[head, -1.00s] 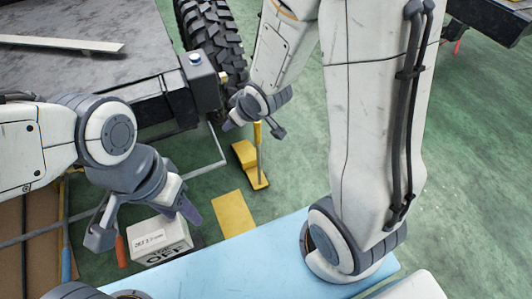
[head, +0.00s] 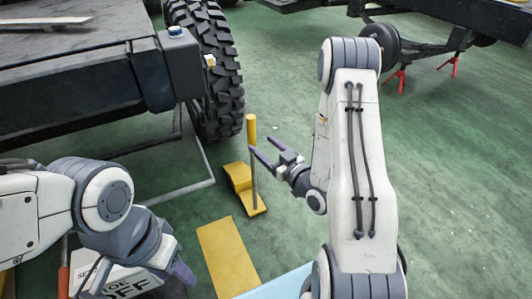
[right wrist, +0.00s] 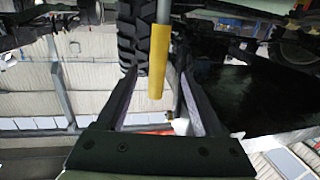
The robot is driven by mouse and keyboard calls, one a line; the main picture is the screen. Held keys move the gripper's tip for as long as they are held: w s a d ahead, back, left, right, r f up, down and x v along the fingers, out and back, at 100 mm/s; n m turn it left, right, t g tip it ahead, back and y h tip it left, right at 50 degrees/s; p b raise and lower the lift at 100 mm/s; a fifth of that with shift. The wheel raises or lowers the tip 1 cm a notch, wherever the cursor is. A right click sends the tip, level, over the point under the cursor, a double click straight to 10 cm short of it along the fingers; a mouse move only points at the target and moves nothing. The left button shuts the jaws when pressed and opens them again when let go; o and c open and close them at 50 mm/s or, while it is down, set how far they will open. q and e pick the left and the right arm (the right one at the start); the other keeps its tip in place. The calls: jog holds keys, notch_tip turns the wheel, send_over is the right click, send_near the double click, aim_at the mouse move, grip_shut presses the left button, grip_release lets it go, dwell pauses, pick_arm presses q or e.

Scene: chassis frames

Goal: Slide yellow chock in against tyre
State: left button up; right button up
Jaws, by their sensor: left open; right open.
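The yellow chock (head: 236,178) sits on the green floor in front of the black knobbly tyre (head: 212,85), with a gap between them. An upright grey rod with a yellow grip (head: 251,130) rises from the chock's base. My right gripper (head: 262,146) is open just right of the rod. In the right wrist view the yellow grip (right wrist: 158,68) shows between the spread fingers, the tyre (right wrist: 131,35) beyond it; I cannot tell whether they touch it. My left gripper (head: 162,280) is open at the lower left, over a white box (head: 122,283).
A dark chassis frame (head: 80,90) fills the upper left. A thin grey floor frame (head: 195,160) runs left of the chock. A yellow floor patch (head: 228,258) lies in front of it. Another chassis on red stands (head: 402,80) is at the back right. Floor on the right is clear.

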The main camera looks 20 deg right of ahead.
jog(key=shift+d, duration=0.1)
jog(key=shift+w, duration=0.25)
jog(key=b+x, duration=0.4)
jog(key=x, duration=0.5)
jog(key=shift+w+r, duration=0.3)
jog(key=shift+w, duration=0.05)
grip_shut()
jog(key=shift+w, duration=0.1)
dwell(0.8)
